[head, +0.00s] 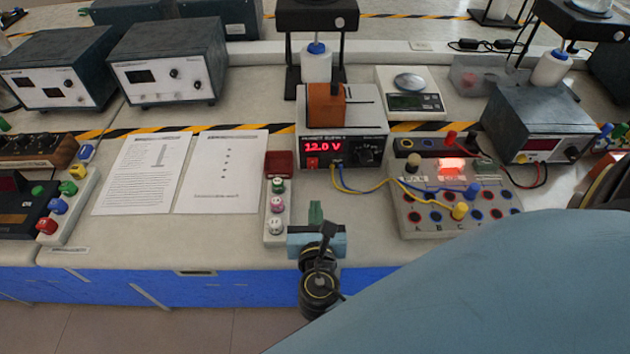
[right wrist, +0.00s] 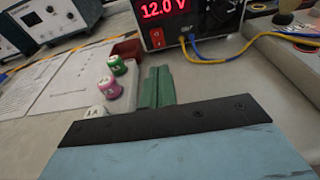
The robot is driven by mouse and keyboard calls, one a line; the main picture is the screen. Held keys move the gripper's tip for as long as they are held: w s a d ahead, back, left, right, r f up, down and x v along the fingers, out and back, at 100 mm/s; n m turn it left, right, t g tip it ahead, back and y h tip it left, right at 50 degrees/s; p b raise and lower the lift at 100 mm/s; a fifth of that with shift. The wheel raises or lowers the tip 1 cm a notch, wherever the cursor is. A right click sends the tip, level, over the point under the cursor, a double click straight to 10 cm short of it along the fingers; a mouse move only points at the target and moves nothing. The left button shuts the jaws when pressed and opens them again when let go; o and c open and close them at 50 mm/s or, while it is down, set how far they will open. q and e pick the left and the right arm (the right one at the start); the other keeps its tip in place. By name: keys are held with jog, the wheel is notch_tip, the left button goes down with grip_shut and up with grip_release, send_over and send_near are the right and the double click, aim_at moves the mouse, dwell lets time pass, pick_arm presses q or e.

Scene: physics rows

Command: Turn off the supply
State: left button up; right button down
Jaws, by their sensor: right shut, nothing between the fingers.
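The power supply (head: 343,135) stands at the middle of the bench, with an orange block on top. Its display (head: 324,147) glows red and reads 12.0 V, also in the right wrist view (right wrist: 166,9). A red rocker switch (head: 312,163) sits below the display at the front's lower left; it also shows in the right wrist view (right wrist: 157,38). My right gripper (head: 315,211) has green fingers, shut and empty, in front of the supply and apart from it. The fingers (right wrist: 158,86) point toward the supply's front in the right wrist view. My left gripper is out of view.
Blue and yellow leads (head: 380,187) run from the supply to a socket board (head: 405,222) with a lit red lamp (head: 451,166). A rack of colored pegs (head: 277,235) stands left of my right gripper. Paper sheets (head: 220,175) lie further left. Bare bench lies before the switch.

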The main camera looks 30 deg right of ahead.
send_near(314, 163)
jog(key=shift+w+d+f, duration=0.1)
jog(key=shift+f, duration=0.65)
jog(key=x, duration=0.4)
jog(key=r+x, duration=0.1)
jog(key=x, duration=0.1)
jog(key=shift+w+r, duration=0.1)
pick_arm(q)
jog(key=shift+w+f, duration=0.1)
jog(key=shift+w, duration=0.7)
